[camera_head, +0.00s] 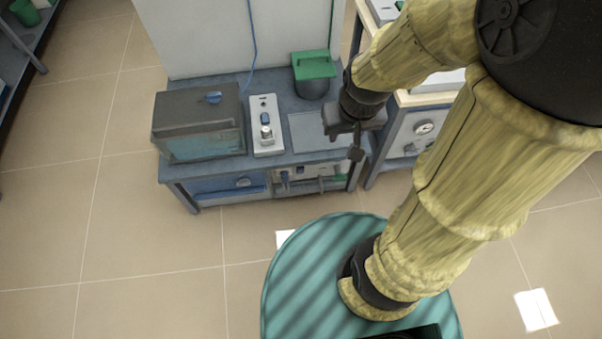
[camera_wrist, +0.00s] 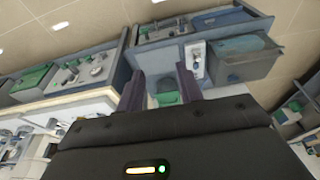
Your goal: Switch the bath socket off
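A flat grey plate (camera_head: 318,131) lies right of the panel. A second bench with a gauge (camera_head: 424,128) stands right. A shelf (camera_head: 35,45) is far left. Floor in front is clear.

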